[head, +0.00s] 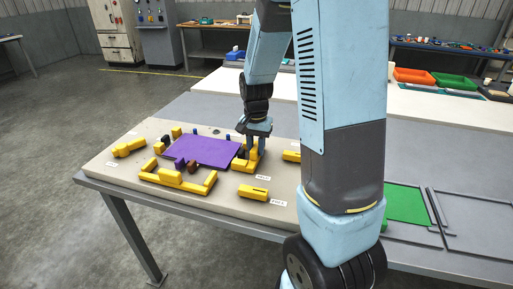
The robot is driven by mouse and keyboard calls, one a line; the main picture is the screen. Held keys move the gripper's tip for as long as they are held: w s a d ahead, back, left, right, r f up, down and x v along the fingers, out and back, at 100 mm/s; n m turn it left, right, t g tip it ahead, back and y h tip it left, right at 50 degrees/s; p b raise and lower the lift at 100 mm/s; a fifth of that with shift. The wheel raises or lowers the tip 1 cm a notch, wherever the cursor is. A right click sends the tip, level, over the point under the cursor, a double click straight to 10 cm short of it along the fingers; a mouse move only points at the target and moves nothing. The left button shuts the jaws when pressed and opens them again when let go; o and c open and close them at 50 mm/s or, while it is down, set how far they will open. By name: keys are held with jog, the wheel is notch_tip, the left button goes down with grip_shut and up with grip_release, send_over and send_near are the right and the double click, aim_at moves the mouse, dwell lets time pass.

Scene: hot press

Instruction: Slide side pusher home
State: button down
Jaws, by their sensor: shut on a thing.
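A purple plate (205,151) lies flat on a beige board among yellow fixture blocks. At its right edge is a yellow block that I take for the side pusher (246,165). My gripper (250,150) points down over this block and is shut on its upper part. The fingers partly hide the grip and the plate's right edge. I cannot tell whether the pusher touches the plate.
A yellow U-shaped block (180,182) stands in front of the plate. Several small yellow blocks surround it on the beige board (115,182). A green sheet (407,204) lies at the right. Orange (414,76) and green bins (454,81) stand on a table behind.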

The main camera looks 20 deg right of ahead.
aim_at(256, 146)
jog(key=c, duration=1)
grip_release()
jog(key=shift+o, duration=0.2)
notch_tip(256, 146, up, 14)
jog(key=shift+f, duration=0.15)
jog(key=shift+c, duration=0.5)
